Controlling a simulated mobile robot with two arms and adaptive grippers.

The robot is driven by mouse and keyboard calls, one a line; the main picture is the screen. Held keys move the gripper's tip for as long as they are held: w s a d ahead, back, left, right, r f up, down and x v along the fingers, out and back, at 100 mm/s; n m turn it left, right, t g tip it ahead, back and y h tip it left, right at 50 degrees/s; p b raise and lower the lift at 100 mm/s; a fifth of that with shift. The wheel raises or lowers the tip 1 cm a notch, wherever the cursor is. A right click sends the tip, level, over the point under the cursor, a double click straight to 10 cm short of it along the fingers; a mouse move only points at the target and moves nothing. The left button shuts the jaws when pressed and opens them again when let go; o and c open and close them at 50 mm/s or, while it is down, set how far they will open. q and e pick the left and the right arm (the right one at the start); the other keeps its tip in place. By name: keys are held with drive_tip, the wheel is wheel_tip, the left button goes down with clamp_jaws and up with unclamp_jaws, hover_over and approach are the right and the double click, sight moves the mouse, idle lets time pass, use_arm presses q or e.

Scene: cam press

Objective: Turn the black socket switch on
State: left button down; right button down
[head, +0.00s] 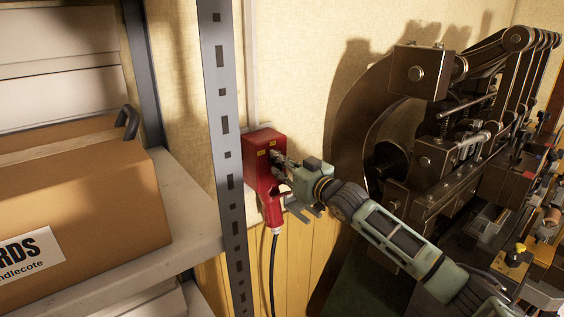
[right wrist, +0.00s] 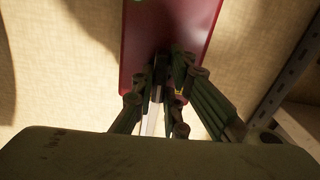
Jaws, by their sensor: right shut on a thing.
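A red socket box (head: 258,152) is fixed to the wall, with small yellow labels near its top. My right gripper (head: 281,162) reaches in from the right against the front of the box. In the right wrist view, the fingers of my right gripper (right wrist: 158,92) are closed around a small dark piece, the black switch (right wrist: 157,94), on the red face (right wrist: 180,30). The fingers hide most of the switch, so its exact position cannot be told. A red plug (head: 272,208) with a dark cable (head: 272,262) hangs under the box. My left gripper is out of view.
A grey perforated shelf post (head: 225,150) stands close left of the box. A cardboard box (head: 80,200) sits on the shelf (head: 185,225). A large dark machine (head: 440,150) fills the right side. Bare wall (head: 300,60) lies above the box.

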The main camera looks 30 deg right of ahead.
drive_tip(key=shift+f+m, duration=0.15)
drive_tip(key=shift+m, duration=0.15)
drive_tip(key=c, duration=1.8)
unclamp_jaws()
drive_tip(key=shift+o, duration=0.2)
drive_tip(key=s+d, duration=0.1)
drive_tip(key=s, duration=1.1)
